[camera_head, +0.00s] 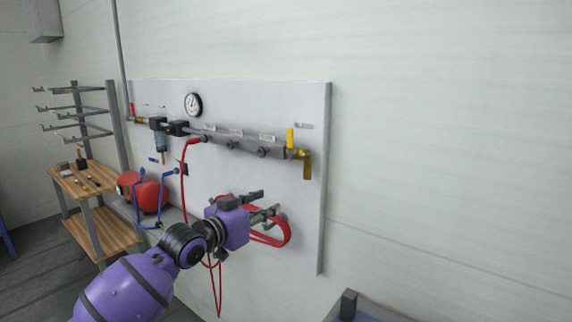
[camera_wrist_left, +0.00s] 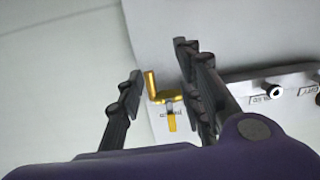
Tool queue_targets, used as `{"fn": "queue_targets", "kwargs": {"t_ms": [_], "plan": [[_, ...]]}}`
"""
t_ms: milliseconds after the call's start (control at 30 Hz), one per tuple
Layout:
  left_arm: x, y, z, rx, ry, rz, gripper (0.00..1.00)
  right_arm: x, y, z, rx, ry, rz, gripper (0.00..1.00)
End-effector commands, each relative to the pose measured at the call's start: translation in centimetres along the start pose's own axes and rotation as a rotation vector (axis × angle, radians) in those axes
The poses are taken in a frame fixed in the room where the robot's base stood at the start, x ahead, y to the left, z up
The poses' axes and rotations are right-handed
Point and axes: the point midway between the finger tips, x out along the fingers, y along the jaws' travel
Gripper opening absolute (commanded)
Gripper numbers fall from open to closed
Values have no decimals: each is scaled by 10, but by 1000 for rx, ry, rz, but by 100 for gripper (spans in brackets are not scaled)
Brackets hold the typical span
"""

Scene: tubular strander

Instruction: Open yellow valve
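The yellow valve handle (camera_head: 291,138) stands upright, crosswise to the horizontal pipe, at the right end of the wall panel's manifold. Its brass outlet (camera_head: 307,167) bends downward. My left gripper (camera_head: 268,204) is below and left of the valve, in front of the panel, apart from it. In the left wrist view my left gripper (camera_wrist_left: 158,70) is open and empty. The brass outlet (camera_wrist_left: 152,88) and the yellow handle (camera_wrist_left: 172,123) appear between its fingers, farther off. My right gripper is not in view.
The grey panel (camera_head: 225,103) carries a round gauge (camera_head: 193,104), a manifold (camera_head: 232,143) and a coiled red hose (camera_head: 286,236) behind my left gripper. A red tank (camera_head: 146,192) and a wooden shelf (camera_head: 85,181) stand left. The wall right of the panel is bare.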

Motion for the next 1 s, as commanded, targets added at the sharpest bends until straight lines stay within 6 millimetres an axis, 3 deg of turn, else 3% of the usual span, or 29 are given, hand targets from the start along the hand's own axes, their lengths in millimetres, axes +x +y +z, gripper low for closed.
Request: {"fn": "queue_targets", "kwargs": {"t_ms": [33,100,200,300,467,800,1000], "plan": [[4,-1,-47,26,33,10,34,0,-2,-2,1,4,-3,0],[7,0,-91,40,60,23,34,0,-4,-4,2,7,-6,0],[7,3,-135,51,88,35,34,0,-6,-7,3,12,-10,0],[7,5,-158,55,102,42,34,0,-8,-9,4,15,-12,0],[22,6,-166,54,107,44,34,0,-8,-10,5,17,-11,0],[73,8,-170,55,106,44,34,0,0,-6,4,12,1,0],[83,9,-172,57,108,44,34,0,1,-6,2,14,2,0]]}}
